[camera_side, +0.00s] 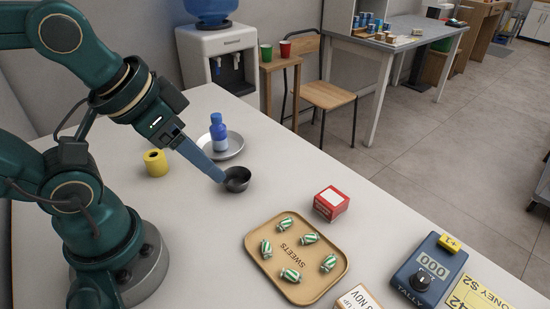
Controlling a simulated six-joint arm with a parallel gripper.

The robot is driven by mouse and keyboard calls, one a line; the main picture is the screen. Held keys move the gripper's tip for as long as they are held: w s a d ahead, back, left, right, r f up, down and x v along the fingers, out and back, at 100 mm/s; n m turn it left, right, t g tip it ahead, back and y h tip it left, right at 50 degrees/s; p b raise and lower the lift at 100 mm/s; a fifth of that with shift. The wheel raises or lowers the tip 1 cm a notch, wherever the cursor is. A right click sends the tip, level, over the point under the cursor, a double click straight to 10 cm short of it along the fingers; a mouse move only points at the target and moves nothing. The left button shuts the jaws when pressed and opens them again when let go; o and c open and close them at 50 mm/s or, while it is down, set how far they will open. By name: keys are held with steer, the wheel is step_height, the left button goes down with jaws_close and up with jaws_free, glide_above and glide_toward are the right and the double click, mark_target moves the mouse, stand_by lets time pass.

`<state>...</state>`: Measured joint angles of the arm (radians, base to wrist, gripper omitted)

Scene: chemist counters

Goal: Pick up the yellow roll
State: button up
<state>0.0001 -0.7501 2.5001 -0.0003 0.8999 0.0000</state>
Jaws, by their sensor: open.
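The yellow roll (156,166) stands upright on the white counter at the left, its dark core hole facing up. My gripper (220,178) is open and empty, to the right of the roll and clearly apart from it. Its long blue-grey fingers point down to the right, with their tips just beside a small dark bowl (237,184). I cannot tell whether they touch the bowl. The gap between the fingers is hidden from this side.
A blue bottle (218,136) stands on a metal plate (236,151) behind the gripper. A tan tray (258,236) of striped sweets, a red box (331,203) and a blue tally counter (426,272) are to the right. The counter (190,245) is clear in front of the bowl.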

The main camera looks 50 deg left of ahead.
stand_by(0.3)
steer(key=o, duration=0.5)
